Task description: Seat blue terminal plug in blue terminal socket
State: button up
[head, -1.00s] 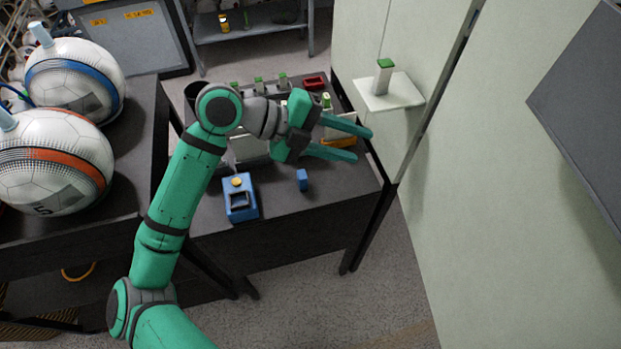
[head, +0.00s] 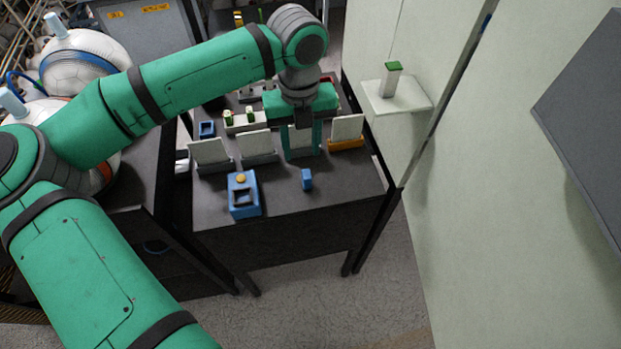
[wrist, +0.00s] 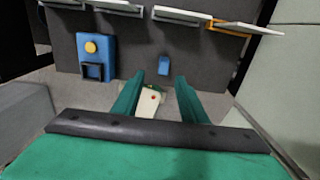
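The blue terminal plug (head: 307,179) is a small upright blue block on the dark table, near its front right. The blue terminal socket (head: 243,208) is a larger blue block to its left, with a square opening and a yellow round button. In the wrist view, the plug (wrist: 163,66) lies ahead between the finger lines, and the socket (wrist: 96,58) is at left. My gripper (head: 303,152) points down with fingers apart, above and behind the plug, not touching it. A cream piece with a red dot (wrist: 152,97) shows between the fingers; I cannot tell whether it is part of the gripper.
White panels in stands form a row behind the plug and socket, including a left panel (head: 209,151) and a right one in an orange base (head: 346,141). A wall shelf (head: 396,98) holds a green-topped white block. The table front between plug and socket is clear.

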send_over(306, 174)
jog(key=f, duration=0.5)
jog(key=shift+w+a, duration=0.1)
jog(key=shift+a, duration=0.25)
jog(key=f, duration=0.2)
jog(key=d+f, duration=0.1)
jog(key=f, duration=0.1)
jog(key=shift+a+f, duration=0.1)
jog(key=shift+f, duration=0.45)
jog(key=shift+c, duration=0.3)
grip_shut()
